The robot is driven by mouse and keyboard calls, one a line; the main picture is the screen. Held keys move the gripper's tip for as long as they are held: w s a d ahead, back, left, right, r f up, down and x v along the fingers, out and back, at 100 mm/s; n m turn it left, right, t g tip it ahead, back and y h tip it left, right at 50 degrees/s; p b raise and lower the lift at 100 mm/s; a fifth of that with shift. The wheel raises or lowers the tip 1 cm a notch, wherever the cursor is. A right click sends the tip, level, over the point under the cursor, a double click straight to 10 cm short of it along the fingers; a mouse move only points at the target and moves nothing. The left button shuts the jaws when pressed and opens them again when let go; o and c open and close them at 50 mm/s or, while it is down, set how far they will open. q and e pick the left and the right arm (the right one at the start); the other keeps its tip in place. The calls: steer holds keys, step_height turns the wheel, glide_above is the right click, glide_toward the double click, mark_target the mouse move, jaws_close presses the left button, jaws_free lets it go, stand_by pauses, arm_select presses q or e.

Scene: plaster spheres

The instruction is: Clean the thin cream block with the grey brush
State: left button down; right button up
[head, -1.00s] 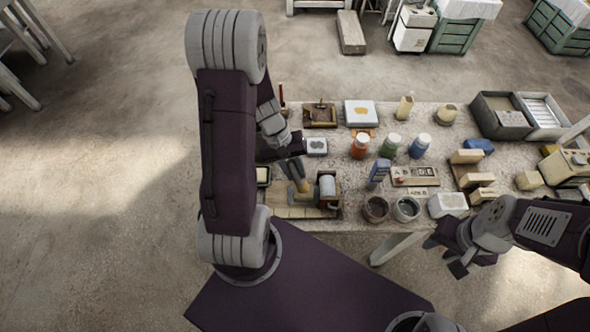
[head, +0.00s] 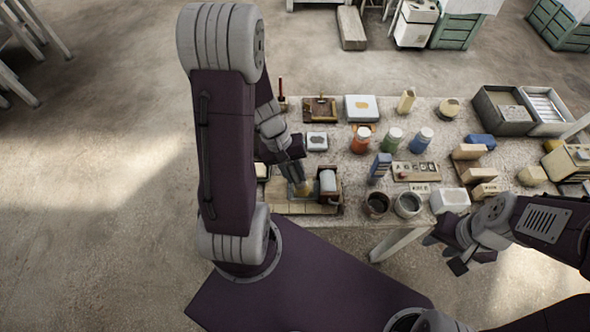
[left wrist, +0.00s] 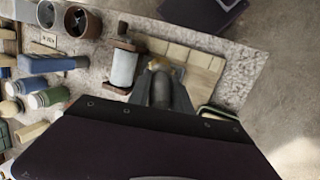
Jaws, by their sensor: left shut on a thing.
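My left gripper (left wrist: 165,78) is shut on what looks like the grey brush (left wrist: 161,90), low over the near left part of the table. Its grey handle lies between the fingers, and a yellowish end (head: 303,188) shows below them. Under it lies a mat of cream slabs (left wrist: 201,58), beside a white roller on a brown stand (head: 327,183). Several cream blocks (head: 468,151) stand at the right of the table; I cannot tell which one is the thin cream block. My right gripper (head: 458,256) looks open and empty, off the table's front right edge.
Two dark pots (head: 407,205) are near the front edge. A grey bin (head: 503,110) is at the back right. Small trays (head: 320,110) line the back left.

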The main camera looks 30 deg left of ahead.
arm_select(q)
steer(key=shift+w+a+r, duration=0.1)
steer(key=shift+w+a, duration=0.2)
steer(key=shift+w, duration=0.15)
steer(key=shift+w+a+p, duration=0.35)
steer(key=shift+w+p, duration=0.1)
steer(key=shift+w, duration=0.15)
steer(key=shift+w+a+p, duration=0.15)
steer(key=shift+w+a, duration=0.2)
steer(key=shift+w, duration=0.2)
steer(key=shift+w+a+p, duration=0.15)
steer(key=shift+w+a, duration=0.15)
steer(key=shift+w, duration=0.2)
steer(key=shift+s+f, duration=0.1)
steer(key=shift+f, duration=0.1)
steer(key=shift+s+d+r+b, duration=0.1)
steer(key=shift+s+d+b, duration=0.1)
steer(key=shift+s+d, duration=0.25)
steer(key=shift+s+d+b, duration=0.15)
steer(key=shift+s+d, duration=0.1)
steer(key=shift+s, duration=0.35)
